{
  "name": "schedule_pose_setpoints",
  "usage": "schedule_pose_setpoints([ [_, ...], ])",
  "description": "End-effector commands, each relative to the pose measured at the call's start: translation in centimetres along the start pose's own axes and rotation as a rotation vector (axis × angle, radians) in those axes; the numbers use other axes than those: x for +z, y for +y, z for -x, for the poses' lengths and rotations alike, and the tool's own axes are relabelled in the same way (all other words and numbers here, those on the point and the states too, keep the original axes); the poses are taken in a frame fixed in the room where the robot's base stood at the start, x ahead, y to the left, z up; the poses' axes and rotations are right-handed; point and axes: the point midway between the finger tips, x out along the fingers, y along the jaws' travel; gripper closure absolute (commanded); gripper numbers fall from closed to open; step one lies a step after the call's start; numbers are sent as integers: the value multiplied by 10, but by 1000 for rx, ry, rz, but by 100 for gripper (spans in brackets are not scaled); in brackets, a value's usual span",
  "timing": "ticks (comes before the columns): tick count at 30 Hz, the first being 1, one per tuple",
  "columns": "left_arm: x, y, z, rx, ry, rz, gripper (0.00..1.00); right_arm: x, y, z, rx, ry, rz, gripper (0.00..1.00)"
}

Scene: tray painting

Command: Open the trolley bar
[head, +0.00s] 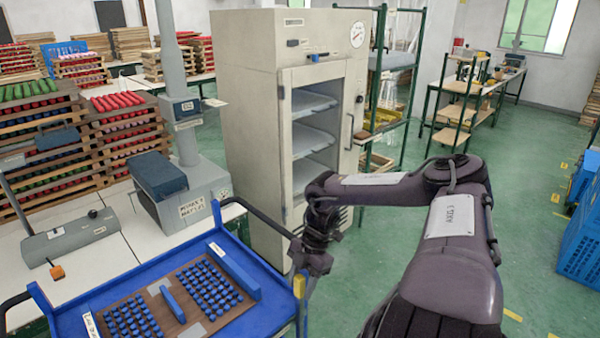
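The blue trolley (75,297) stands at the lower left, with a brown board of small blue pieces on its top. A dark bar (262,217) runs along its far right side, from a blue corner post towards my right gripper. My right gripper (305,268) points down at the trolley's right edge, where the bar's near end meets it. A yellow piece (299,286) shows just below it. The fingers are small and dark, so I cannot tell whether they are open or touch the bar. My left gripper is not in view.
A beige cabinet (250,100) with a glass door stands behind the trolley. A white table (110,255) with grey devices is on the left. Green shelving (421,60) stands behind; blue crates (580,245) are at the right edge. Green floor is free between.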

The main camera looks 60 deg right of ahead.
Motion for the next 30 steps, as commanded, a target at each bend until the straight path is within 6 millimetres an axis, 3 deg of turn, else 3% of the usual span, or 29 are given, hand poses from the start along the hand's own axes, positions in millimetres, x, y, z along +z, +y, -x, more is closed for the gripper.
schedule_pose_setpoints([
  [8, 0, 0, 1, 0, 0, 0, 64, -1, -1, 0, -1, 3, 1, 56],
  [15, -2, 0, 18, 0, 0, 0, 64, -1, 0, 34, -1, -2, 2, 56],
  [22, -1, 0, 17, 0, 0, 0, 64, 1, 0, 66, 2, 0, 1, 56],
  [30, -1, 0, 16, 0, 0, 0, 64, 2, -1, 78, -1, 3, -1, 56],
])
